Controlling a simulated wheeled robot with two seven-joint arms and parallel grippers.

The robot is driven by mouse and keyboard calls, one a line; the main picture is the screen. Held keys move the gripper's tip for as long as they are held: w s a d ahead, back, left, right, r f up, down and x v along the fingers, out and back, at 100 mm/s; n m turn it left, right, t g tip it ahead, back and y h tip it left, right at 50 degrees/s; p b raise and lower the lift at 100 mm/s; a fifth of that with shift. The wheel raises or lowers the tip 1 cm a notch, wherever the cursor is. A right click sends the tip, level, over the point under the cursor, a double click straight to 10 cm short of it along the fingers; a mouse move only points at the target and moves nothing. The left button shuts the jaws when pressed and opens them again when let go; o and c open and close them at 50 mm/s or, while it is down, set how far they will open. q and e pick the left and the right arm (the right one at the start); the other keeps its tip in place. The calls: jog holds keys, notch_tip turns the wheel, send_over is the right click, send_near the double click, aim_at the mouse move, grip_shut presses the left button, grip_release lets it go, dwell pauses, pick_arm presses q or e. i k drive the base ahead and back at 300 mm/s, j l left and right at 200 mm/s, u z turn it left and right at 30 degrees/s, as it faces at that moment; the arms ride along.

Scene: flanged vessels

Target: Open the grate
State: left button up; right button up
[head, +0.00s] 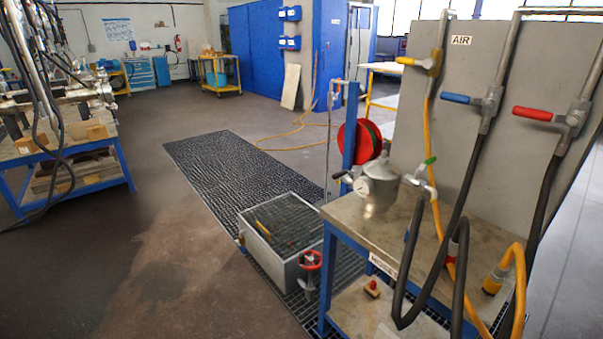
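A grey metal box (270,265) stands on the floor at the centre, with a dark grate-like mesh top (290,222) that appears level and closed. A small yellow bar, perhaps a handle, lies at the top's left part. A red handwheel valve (311,260) is at the box's front right corner. A long dark floor grating (215,165) runs from the back left to beneath the box and lies flat. Neither of my grippers is in view.
A blue-legged bench (400,225) with a metal vessel (378,186) stands right of the box. Hoses and coloured-handled valves hang from a grey panel (480,60). A workbench (70,150) is at left. Brown floor left of the box is clear.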

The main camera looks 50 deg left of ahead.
aim_at(307, 205)
jog(key=u, duration=1.85)
